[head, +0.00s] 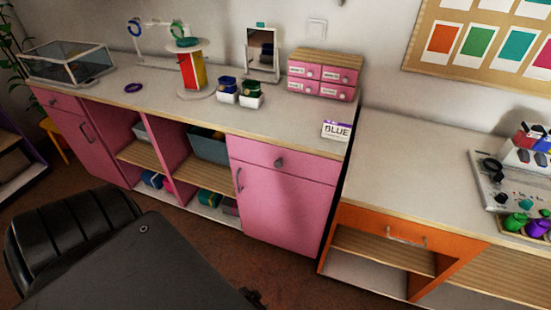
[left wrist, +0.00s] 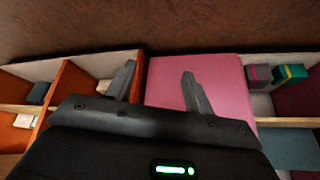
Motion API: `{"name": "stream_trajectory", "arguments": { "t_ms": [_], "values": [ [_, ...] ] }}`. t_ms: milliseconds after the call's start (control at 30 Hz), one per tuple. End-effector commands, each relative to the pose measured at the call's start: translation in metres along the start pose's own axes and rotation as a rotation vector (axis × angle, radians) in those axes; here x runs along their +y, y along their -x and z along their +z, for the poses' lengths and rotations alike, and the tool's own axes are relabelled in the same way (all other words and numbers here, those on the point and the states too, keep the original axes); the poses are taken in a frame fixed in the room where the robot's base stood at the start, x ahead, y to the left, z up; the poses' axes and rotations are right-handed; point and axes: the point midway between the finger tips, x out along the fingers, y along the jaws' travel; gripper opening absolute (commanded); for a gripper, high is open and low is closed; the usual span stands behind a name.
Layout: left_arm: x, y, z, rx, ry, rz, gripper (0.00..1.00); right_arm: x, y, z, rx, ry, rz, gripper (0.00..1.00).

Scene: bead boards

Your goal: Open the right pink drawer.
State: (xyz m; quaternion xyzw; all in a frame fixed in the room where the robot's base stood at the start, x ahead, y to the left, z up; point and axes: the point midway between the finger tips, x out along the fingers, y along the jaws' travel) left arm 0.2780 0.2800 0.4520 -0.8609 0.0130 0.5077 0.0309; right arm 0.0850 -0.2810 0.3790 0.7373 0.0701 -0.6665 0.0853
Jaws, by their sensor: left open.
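The right pink drawer (head: 279,162) is the shallow front with a dark round knob (head: 279,162) at the top of the pink cabinet, above a pink door (head: 275,207). It looks closed. My left arm comes in from the lower left. Only a small dark part of my left gripper (head: 252,297) shows at the bottom edge, low and in front of the cabinet. In the left wrist view my left gripper (left wrist: 159,72) is open and empty, with a pink panel (left wrist: 215,85) beyond its fingers. The drawer knob does not show there. My right gripper is not in view.
A left pink drawer (head: 62,104) is at the far end. Open shelves (head: 150,155) with bins lie between. An orange drawer unit (head: 385,228) is to the right.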

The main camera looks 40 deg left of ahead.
Motion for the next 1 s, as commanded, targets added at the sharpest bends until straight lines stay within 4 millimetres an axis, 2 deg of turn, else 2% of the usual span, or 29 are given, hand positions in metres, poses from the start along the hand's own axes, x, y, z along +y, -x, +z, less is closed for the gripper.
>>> {"name": "stream_trajectory", "arguments": {
  "t_ms": [33,67,100,167,200,267,300,333,400,500,600,767,1000],
  "values": [
    [-0.013,-0.021,-0.053,0.13,0.041,-0.029,0.53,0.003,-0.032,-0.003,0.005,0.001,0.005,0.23],
    [-0.023,-0.02,-0.086,0.201,0.063,-0.046,0.53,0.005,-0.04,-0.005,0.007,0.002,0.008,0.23],
    [-0.038,-0.014,-0.127,0.294,0.09,-0.072,0.53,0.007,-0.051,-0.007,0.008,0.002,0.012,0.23],
    [-0.061,0.004,-0.182,0.429,0.127,-0.111,0.53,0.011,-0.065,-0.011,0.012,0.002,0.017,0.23],
    [-0.076,0.021,-0.215,0.516,0.149,-0.138,0.53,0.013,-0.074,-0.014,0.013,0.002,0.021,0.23],
    [-0.098,0.05,-0.254,0.635,0.178,-0.177,0.53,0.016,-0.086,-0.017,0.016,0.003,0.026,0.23],
    [-0.111,0.071,-0.275,0.707,0.193,-0.202,0.53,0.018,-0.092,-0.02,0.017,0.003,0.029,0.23],
    [-0.12,0.087,-0.288,0.757,0.203,-0.22,0.53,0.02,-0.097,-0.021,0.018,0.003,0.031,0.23],
    [-0.137,0.123,-0.311,0.859,0.22,-0.257,0.53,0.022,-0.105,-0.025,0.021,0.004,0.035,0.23],
    [-0.153,0.165,-0.331,0.963,0.235,-0.298,0.53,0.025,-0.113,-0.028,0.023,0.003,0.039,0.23],
    [-0.161,0.19,-0.339,1.022,0.242,-0.321,0.53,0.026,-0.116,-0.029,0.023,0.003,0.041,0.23],
    [-0.165,0.204,-0.344,1.05,0.244,-0.332,0.53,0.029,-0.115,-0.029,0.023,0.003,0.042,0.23],
    [-0.171,0.196,-0.36,1.05,0.243,-0.331,0.53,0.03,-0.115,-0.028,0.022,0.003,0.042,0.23]
  ]
}}
